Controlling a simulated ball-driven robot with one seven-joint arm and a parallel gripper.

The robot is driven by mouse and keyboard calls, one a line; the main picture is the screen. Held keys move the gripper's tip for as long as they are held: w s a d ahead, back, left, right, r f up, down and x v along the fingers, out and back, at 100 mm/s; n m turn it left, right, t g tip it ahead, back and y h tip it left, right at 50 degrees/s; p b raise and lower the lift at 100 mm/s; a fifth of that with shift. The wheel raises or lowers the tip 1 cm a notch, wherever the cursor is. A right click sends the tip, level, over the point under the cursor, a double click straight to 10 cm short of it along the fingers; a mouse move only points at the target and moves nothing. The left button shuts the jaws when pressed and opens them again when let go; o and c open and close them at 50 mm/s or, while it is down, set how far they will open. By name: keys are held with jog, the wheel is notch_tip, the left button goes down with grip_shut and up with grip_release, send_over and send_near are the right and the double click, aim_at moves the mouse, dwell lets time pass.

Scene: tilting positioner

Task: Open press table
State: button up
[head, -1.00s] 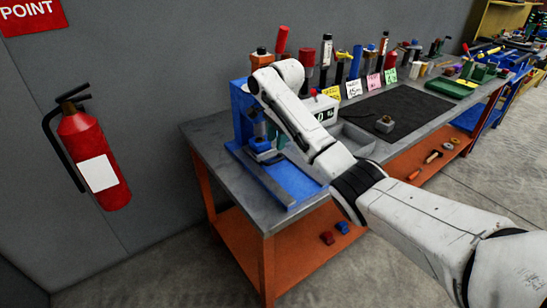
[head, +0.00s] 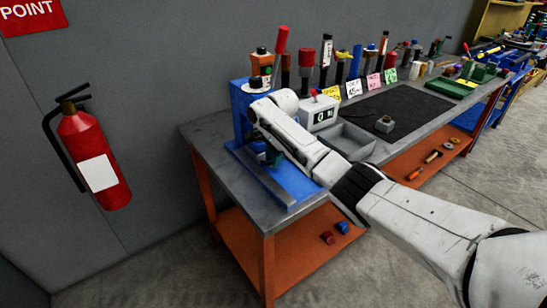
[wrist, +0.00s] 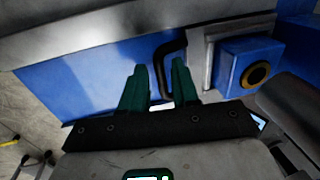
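The blue press (head: 239,108) stands on the left end of the workbench, its blue base (head: 292,184) reaching toward the front edge. In the wrist view, a black bent handle (wrist: 161,62) joins a grey plate beside a blue block (wrist: 245,66) with a brass-coloured ring. The gripper (wrist: 160,68) has two green fingers with a gap between them. The handle's bar shows between the fingers, and I see no clear contact. In the head view, the gripper (head: 270,155) is low over the press base, mostly hidden by my arm.
A grey workbench (head: 210,140) carries a display box (head: 321,113), a grey tray (head: 345,140), a dark mat (head: 410,108) and several upright tools at the back. Red and blue pieces (head: 327,238) lie on its orange lower shelf. A fire extinguisher (head: 95,160) hangs on the left wall.

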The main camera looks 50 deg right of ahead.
grip_shut()
dwell(0.4)
